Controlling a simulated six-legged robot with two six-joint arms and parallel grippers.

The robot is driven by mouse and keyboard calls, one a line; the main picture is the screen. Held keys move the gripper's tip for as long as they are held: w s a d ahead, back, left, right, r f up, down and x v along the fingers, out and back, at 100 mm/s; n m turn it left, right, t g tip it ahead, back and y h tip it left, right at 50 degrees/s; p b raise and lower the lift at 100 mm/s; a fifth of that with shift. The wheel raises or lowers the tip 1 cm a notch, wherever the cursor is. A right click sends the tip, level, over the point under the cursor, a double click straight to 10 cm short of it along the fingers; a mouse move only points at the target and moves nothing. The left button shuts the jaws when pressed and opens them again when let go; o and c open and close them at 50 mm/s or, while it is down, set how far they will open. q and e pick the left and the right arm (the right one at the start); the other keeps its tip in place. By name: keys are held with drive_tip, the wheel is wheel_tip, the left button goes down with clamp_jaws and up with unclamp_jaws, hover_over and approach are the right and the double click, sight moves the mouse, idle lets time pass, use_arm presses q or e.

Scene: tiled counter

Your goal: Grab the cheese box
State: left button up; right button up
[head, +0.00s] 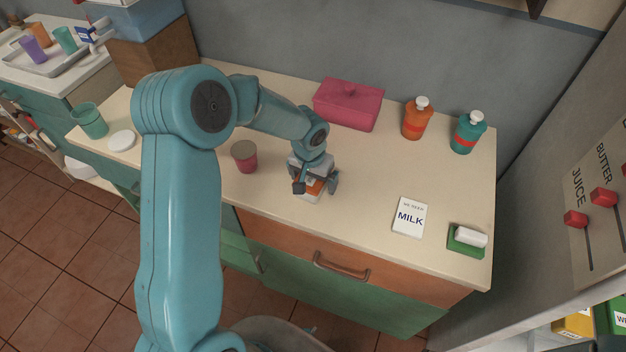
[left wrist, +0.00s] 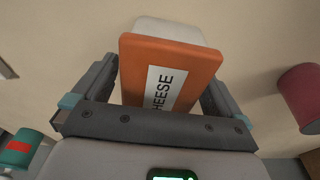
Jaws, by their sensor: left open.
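The cheese box (left wrist: 170,75) is orange with a white label reading "CHEESE", plus a pale part behind it. In the head view the orange box (head: 314,187) shows partly, under my left gripper (head: 316,186). My left gripper is open, with its fingers on either side of the box in the left wrist view (left wrist: 158,90). Gaps show between the box and the fingers there. The gripper and wrist hide much of the box in the head view. My right gripper is not in view.
A red cup (head: 244,157) stands left of the gripper. A pink lidded box (head: 348,106), an orange bottle (head: 416,121) and a teal bottle (head: 467,134) stand at the back. A milk card (head: 409,218) and a sponge on a green holder (head: 466,240) lie right. Counter between is clear.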

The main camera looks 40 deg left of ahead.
use_arm(q)
drive_tip(key=c, duration=1.2)
drive_tip(key=shift+w, duration=0.1)
drive_tip(key=shift+c, duration=0.2)
